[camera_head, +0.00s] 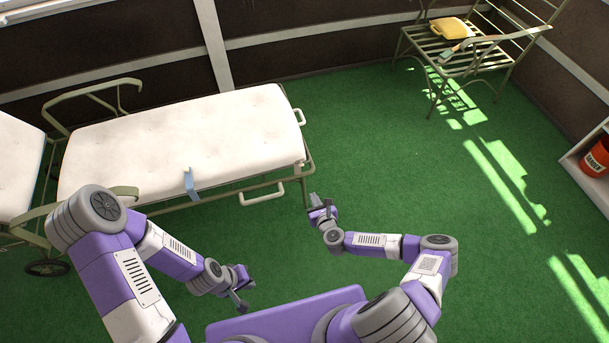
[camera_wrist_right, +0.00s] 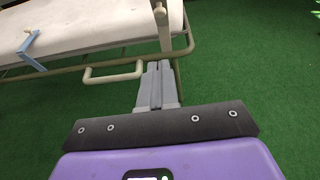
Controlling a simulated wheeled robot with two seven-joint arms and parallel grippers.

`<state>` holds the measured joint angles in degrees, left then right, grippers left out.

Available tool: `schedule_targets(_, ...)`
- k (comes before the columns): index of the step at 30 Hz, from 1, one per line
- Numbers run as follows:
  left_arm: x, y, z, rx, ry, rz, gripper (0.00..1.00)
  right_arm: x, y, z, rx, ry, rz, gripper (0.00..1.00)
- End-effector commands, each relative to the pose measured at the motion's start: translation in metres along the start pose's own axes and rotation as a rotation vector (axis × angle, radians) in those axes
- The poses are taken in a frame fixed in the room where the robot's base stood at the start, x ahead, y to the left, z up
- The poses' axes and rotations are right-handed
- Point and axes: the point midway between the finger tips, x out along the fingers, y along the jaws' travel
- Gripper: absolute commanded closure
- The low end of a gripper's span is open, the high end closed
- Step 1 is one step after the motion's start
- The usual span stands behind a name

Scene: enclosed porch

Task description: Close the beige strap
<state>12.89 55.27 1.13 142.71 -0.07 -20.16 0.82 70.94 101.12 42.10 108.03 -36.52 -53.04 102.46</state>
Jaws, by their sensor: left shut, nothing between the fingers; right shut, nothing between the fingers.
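A lounger with a white mattress (camera_head: 180,135) stands at left. A pale blue strap (camera_head: 190,184) hangs over its near side, and also shows in the right wrist view (camera_wrist_right: 30,42). A narrow beige upright piece (camera_wrist_right: 163,28) shows at the lounger's corner in the right wrist view; I cannot tell whether it is the beige strap. My right gripper (camera_head: 318,202) is shut and empty near that corner; its fingers (camera_wrist_right: 158,70) appear just below the beige piece, contact unclear. My left gripper (camera_head: 243,303) is shut and empty above the green floor, in front of the lounger.
A beige looped handle (camera_head: 262,193) sticks out from the lounger's near side, left of my right gripper. A metal rack (camera_head: 470,55) with a yellow item (camera_head: 450,28) stands at the back right. A red bucket (camera_head: 597,157) sits at the right edge. Green floor (camera_head: 400,170) is clear between.

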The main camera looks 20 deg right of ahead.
Motion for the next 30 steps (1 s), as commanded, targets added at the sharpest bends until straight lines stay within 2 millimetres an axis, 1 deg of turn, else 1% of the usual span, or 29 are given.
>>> schedule_targets(2,0.002,-0.001,0.0,0.0,0.001,0.0,1.0,0.005,-0.005,-0.001,0.025,-0.007,-0.017,1.0)
schedule_targets(5,0.006,-0.002,-0.001,0.0,0.001,0.0,1.0,0.017,-0.005,-0.001,0.026,-0.009,-0.018,1.0)
schedule_targets(8,0.012,-0.004,-0.001,0.0,0.001,0.0,1.0,0.035,-0.004,-0.002,0.024,-0.008,-0.015,1.0)
schedule_targets(15,0.029,-0.011,-0.002,0.0,0.0,0.0,1.0,0.088,-0.004,-0.003,0.022,-0.006,-0.014,1.0)
schedule_targets(18,0.035,-0.013,-0.002,0.0,0.0,0.0,1.0,0.106,-0.005,-0.001,0.023,-0.007,-0.014,1.0)
schedule_targets(19,0.035,-0.013,-0.002,0.0,0.0,0.0,1.0,0.108,-0.005,0.006,0.022,-0.008,-0.014,1.0)
schedule_targets(22,0.036,-0.013,-0.002,0.0,0.0,0.0,1.0,0.117,-0.005,0.017,0.022,-0.007,-0.013,1.0)
schedule_targets(25,0.037,-0.014,-0.002,0.0,0.0,0.0,1.0,0.124,-0.006,0.024,0.022,-0.006,-0.013,1.0)
schedule_targets(30,0.038,-0.014,-0.002,0.0,0.0,0.0,1.0,0.128,-0.006,0.029,0.025,-0.005,-0.014,1.0)
